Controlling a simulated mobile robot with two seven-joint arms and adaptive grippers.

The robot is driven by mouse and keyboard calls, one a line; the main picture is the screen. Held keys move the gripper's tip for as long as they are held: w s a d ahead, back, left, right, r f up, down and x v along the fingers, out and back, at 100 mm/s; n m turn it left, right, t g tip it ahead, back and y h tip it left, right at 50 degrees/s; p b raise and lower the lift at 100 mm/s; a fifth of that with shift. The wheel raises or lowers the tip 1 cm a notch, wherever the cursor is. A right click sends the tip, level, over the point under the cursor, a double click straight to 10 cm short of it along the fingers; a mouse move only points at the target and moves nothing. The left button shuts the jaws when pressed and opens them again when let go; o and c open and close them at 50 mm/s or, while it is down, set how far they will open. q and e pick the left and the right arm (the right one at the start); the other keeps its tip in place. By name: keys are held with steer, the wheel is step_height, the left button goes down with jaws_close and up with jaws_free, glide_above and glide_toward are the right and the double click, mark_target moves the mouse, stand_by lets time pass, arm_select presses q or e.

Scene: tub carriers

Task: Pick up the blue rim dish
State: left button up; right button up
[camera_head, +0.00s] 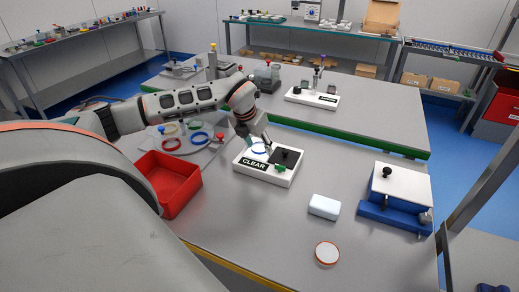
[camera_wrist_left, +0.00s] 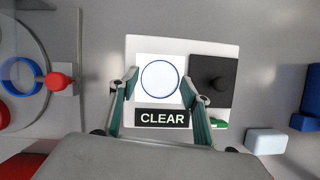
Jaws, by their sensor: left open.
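The blue rim dish (camera_head: 259,148) is a round white disc with a thin blue rim. It lies on the white block marked CLEAR (camera_head: 240,169), next to a black square plate with a knob (camera_head: 287,157). In the left wrist view the dish (camera_wrist_left: 160,78) shows whole, just above the CLEAR label. My left gripper (camera_head: 260,142) is over the dish. Its two fingers (camera_wrist_left: 159,84) are open, one on each side of the dish in the wrist view. I cannot tell whether they touch it. My right gripper is not in view.
A red bin (camera_head: 182,196) stands left of the block, below a grey tray with coloured rings. A white box (camera_head: 324,207), an orange-rimmed dish (camera_head: 327,253) and a blue-and-white box (camera_head: 397,190) are to the right. The table between them is clear.

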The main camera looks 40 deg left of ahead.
arm_select(q)
steer(key=c, duration=0.9)
steer(key=shift+r, duration=0.1)
